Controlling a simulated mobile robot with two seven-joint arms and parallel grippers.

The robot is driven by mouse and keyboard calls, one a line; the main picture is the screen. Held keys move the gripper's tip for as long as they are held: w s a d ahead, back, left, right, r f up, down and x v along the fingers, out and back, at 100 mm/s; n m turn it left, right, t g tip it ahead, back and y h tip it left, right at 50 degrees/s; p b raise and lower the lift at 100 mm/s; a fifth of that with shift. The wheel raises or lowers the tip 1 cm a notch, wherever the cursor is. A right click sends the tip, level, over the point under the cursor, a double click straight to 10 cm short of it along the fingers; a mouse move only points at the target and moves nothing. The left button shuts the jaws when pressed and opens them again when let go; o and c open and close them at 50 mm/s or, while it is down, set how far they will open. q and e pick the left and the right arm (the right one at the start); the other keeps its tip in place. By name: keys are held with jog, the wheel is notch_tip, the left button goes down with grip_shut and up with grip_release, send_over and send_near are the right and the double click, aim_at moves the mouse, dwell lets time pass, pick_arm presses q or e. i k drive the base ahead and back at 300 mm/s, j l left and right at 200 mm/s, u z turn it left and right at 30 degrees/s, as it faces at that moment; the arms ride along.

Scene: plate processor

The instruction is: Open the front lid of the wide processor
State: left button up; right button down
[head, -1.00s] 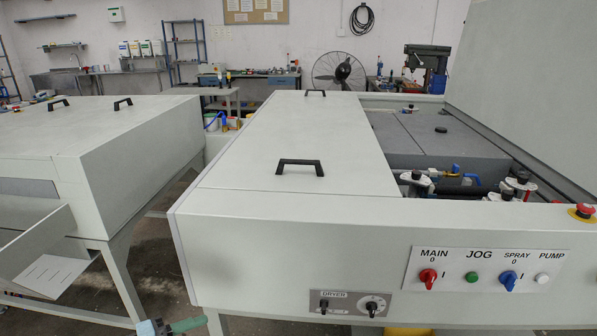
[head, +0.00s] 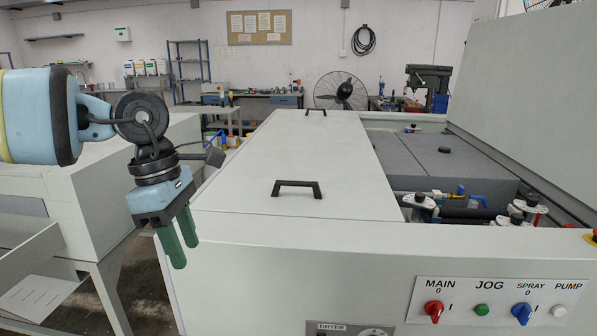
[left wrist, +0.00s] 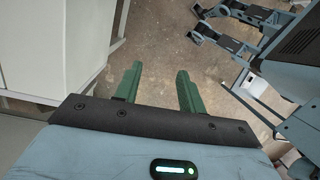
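The wide processor (head: 260,245) stands in front of me. Its front lid (head: 290,150) is a flat pale panel lying closed, with a near black handle (head: 297,187) and a far black handle (head: 316,112). My left gripper (head: 186,256) hangs at the left of the processor's near left corner, fingers pointing down and apart from the handles. Its green fingers are spread and empty in the left wrist view (left wrist: 160,69), over the floor. My right gripper is in neither view.
A tall panel (head: 535,100) stands raised at the right over the processor's open section with rollers and fittings. The control panel (head: 497,301) is on the front face. Another pale machine (head: 90,215) stands at left, with a floor gap between.

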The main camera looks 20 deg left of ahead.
aim_at(307, 164)
jog(key=i, duration=1.35)
